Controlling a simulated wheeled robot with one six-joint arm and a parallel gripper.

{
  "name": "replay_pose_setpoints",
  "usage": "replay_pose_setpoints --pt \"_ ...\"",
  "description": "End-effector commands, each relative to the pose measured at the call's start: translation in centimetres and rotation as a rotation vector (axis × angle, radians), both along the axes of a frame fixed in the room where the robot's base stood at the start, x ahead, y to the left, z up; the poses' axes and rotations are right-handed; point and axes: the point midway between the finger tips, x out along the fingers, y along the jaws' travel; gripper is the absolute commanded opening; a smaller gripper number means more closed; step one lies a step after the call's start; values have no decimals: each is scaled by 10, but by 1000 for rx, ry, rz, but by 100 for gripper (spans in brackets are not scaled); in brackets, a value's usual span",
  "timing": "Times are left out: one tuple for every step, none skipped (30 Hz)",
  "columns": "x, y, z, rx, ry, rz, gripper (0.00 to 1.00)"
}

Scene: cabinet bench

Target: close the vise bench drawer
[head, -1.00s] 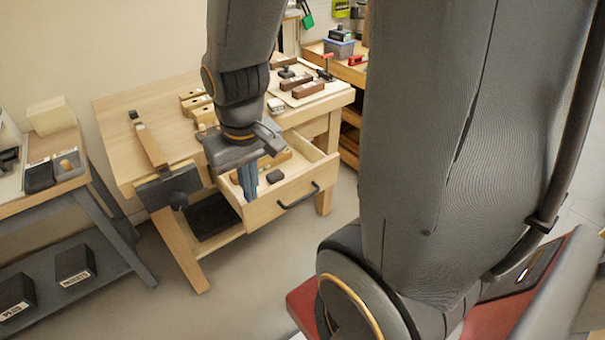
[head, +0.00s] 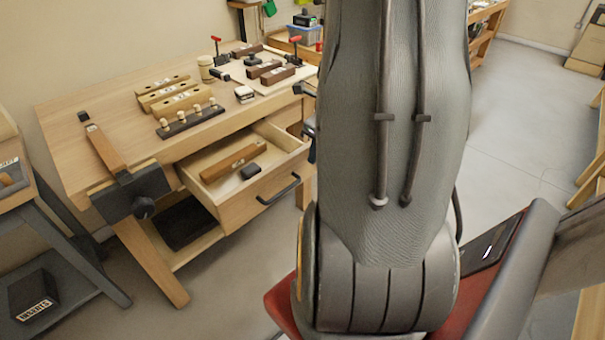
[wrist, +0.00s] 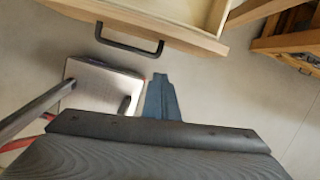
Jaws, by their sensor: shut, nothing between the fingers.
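The vise bench (head: 70,150) is a pale wooden bench with a dark vise (head: 130,195) at its front left. Its drawer (head: 240,208) stands pulled out, with a dark bar handle (head: 280,190) on the front. A brown wooden piece (head: 233,161) and a small dark block (head: 251,171) lie inside it. The wrist view shows the drawer front (wrist: 190,38) and handle (wrist: 128,43) at the top. My gripper (wrist: 161,80) has its blue fingers together and empty, apart from the handle in that picture. In the head view my arm mostly hides it.
Wooden blocks (head: 170,95), a dark peg rack (head: 190,120) and several tools lie on the benchtop. A grey side bench (head: 60,225) stands at the left. A dark bin (head: 187,220) sits on the shelf below the drawer.

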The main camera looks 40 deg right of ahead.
Motion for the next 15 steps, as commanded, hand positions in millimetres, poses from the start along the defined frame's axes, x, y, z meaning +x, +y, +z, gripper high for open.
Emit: replay_pose_setpoints --pt "-3 -9 -5 11 -2 -66 0" --pt "-5 -12 -6 17 -2 -98 0" --pt "-6 -16 -9 23 -3 -127 0" --pt "-6 -17 -10 26 -4 -143 0" --pt "-6 -18 -12 27 -4 -153 0" --pt "-5 -18 -15 29 -5 -159 0" --pt "-4 -18 -18 29 -5 -159 0" --pt "-4 -18 -22 29 -5 -158 0" --pt "-2 -17 -28 30 -3 -157 0" --pt "-1 -17 -33 29 -3 -156 0" --pt "0 -17 -38 29 -3 -156 0" --pt "2 -17 -46 28 -4 -155 0" --pt "4 -17 -52 29 -3 -156 0" --pt "5 -17 -58 29 -3 -154 0" --pt "8 -17 -66 29 -3 -155 0"
